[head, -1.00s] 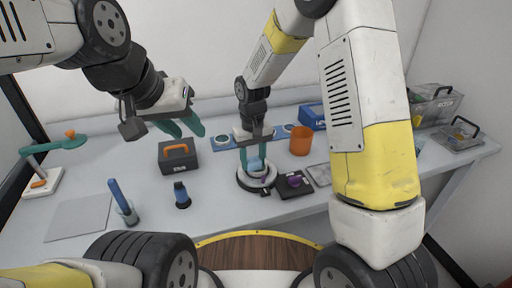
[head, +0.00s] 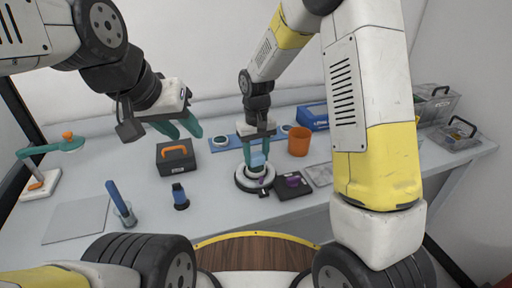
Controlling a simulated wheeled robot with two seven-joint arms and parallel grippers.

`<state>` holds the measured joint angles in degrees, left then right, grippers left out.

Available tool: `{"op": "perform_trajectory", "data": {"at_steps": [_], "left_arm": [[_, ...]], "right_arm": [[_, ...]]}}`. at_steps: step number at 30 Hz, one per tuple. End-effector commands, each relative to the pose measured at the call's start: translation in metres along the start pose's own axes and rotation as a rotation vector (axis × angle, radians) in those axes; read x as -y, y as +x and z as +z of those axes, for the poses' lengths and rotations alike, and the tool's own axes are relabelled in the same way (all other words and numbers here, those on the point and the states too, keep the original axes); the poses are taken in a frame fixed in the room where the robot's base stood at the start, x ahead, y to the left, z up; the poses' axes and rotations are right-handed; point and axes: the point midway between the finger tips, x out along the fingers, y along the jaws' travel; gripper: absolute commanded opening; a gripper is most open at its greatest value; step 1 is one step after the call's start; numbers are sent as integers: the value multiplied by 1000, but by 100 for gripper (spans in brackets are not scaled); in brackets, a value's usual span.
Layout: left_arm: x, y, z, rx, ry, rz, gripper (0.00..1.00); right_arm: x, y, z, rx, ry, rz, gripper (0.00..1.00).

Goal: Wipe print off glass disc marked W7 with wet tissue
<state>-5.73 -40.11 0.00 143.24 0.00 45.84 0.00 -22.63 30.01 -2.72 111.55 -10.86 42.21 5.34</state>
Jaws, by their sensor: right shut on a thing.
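My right gripper (head: 257,152) is shut on a light blue piece, seemingly the wet tissue (head: 258,160). It holds it pointing down over a round stand with a dark and pale ring (head: 243,181), towards the middle of the table. Whether the tissue touches the stand's top I cannot tell. A glass disc there is hidden by the fingers and tissue, and no W7 mark or print can be read. Small round discs (head: 221,141) sit on a blue strip behind. My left gripper (head: 181,130) is open and empty, in the air above and behind a dark box.
The dark box with an orange handle (head: 176,160), a blue bottle (head: 180,196) and a cup holding a blue stick (head: 126,214) stand left of the stand. An orange cup (head: 299,141) and a dark block with a purple knob (head: 294,186) are right. A grey mat (head: 76,220) lies front left.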

Motion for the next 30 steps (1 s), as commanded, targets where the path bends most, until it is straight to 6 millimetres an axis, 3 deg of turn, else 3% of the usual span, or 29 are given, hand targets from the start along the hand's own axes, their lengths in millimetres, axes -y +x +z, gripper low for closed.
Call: {"op": "perform_trajectory", "data": {"at_steps": [18,30], "left_arm": [[0,0,0,0,0,0,36],[0,0,0,0,0,0,36]], "right_arm": [[0,-60,0,-3,0,-1,2],[0,-63,0,-1,0,-1,2]]}}
